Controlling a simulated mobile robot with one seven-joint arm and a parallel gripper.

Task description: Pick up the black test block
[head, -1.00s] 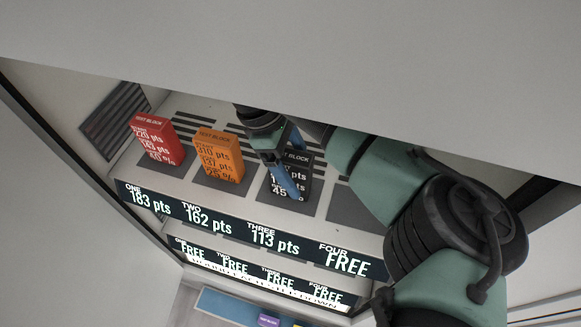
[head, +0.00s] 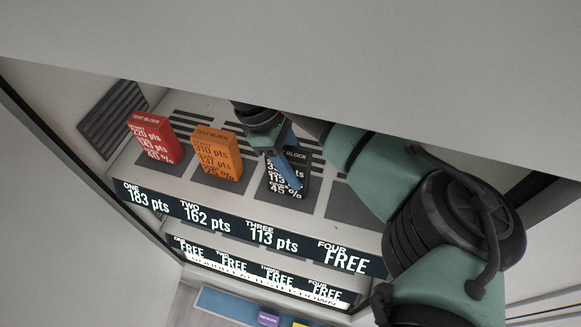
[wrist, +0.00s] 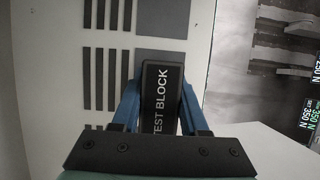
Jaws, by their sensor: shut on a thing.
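The black test block (head: 300,179) stands on the third pad of the upper shelf, above the label reading THREE, 113 pts. Its white print is partly covered by a blue finger in the head view. In the wrist view the block (wrist: 164,88) lies between the two blue fingers, its TEST BLOCK face toward the camera. My gripper (head: 286,172) is shut on the block, with a finger on each side of it; the gripper also shows in the wrist view (wrist: 160,105). I cannot tell whether the block is clear of the pad.
A red block (head: 153,138) and an orange block (head: 216,155) stand on the pads to the left. The fourth pad (head: 347,204) at the right is empty. A sloping pale panel (head: 300,60) spans the top of the head view.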

